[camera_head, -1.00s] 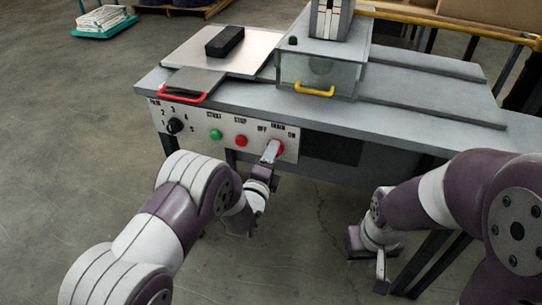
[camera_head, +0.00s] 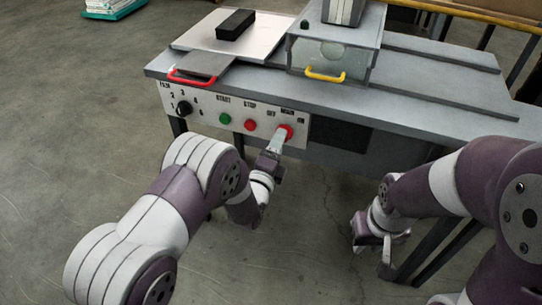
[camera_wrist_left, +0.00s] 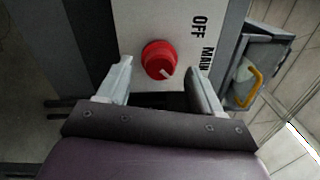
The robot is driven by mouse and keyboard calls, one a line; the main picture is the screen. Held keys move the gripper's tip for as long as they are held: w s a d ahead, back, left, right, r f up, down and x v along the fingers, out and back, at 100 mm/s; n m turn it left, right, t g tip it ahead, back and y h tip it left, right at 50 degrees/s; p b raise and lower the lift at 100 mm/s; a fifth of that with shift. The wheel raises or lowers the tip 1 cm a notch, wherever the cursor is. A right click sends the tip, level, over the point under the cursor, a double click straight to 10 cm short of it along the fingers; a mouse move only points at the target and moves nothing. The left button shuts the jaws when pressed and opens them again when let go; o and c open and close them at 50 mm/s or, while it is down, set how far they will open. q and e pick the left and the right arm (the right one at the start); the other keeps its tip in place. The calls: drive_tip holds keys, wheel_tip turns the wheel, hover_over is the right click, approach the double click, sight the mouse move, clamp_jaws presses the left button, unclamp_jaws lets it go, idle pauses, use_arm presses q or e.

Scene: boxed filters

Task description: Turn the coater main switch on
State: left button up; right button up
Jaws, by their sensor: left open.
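The main switch is a red round knob (camera_head: 288,131) at the right end of the white control panel (camera_head: 206,123). It also shows in the left wrist view (camera_wrist_left: 159,58), with a pale mark near its lower right edge. The OFF and MAIN labels lie to its right there, and ON is hidden. My left gripper (camera_head: 277,143) is at the knob in the head view. In the left wrist view my left gripper (camera_wrist_left: 162,85) is open, its fingertips spread on either side of the knob, with no clear contact. My right gripper (camera_head: 375,241) hangs low at the right; its finger gap is unclear.
A green button (camera_head: 225,118), a red stop button (camera_head: 250,125) and a black dial (camera_head: 184,108) sit left of the switch. A red handle (camera_head: 192,80) and a yellow handle (camera_head: 325,77) stick out above the panel. The floor in front is clear.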

use_arm(q)
drive_tip(key=p+v, duration=0.1)
drive_tip(key=v, duration=0.9)
drive_tip(key=shift+s, duration=0.25)
drive_tip(key=shift+a, duration=0.1)
